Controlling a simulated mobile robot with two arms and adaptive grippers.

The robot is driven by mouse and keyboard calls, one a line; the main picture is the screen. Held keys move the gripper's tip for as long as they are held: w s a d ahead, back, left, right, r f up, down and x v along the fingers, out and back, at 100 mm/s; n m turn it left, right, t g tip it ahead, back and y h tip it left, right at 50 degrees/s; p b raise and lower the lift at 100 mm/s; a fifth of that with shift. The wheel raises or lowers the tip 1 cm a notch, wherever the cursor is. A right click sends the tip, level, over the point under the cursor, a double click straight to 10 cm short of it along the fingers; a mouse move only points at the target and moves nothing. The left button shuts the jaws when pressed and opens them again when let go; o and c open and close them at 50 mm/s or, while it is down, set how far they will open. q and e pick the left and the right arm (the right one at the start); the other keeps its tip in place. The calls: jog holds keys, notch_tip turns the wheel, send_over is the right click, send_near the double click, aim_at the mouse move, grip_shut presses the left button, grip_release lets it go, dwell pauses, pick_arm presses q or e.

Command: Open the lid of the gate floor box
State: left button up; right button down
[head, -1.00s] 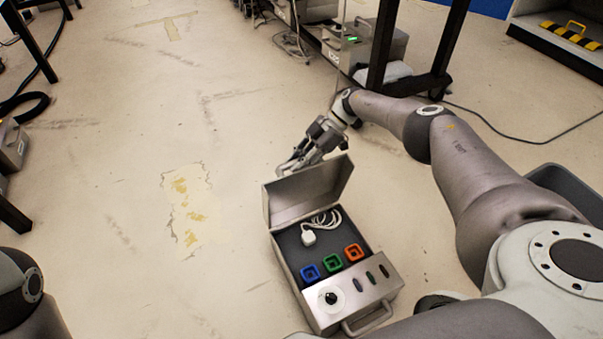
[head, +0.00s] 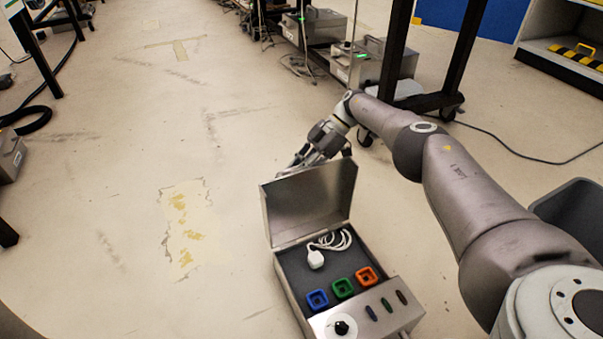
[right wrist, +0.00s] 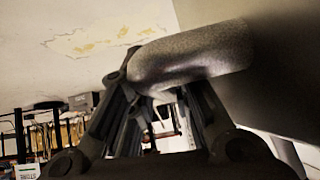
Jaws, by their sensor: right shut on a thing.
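The gate floor box (head: 290,290) is a grey metal case on the floor in the lower middle of the head view. Its lid (head: 308,204) stands raised at the far side, inner face toward me. Inside lie a white plug with a coiled cable (head: 316,259) and blue, green and orange square pieces. My right gripper (head: 300,163) is behind the lid's top edge, its fingertips partly hidden by the lid. In the right wrist view, the fingers (right wrist: 165,85) are shut on a rounded grey handle (right wrist: 190,55) beside the dark lid face (right wrist: 285,70). My left gripper is out of view.
A black-legged rack (head: 455,60) with metal cases (head: 372,62) stands beyond my right arm. A dark bin (head: 575,215) is at the right. A cable crosses the floor at right. The floor left of the box is clear, with a worn yellowish patch (head: 185,228).

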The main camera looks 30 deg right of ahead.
dwell(0.3)
jog(key=c, duration=1.6)
grip_release()
jog(key=shift+r, duration=0.1)
notch_tip(320, 180, up, 10)
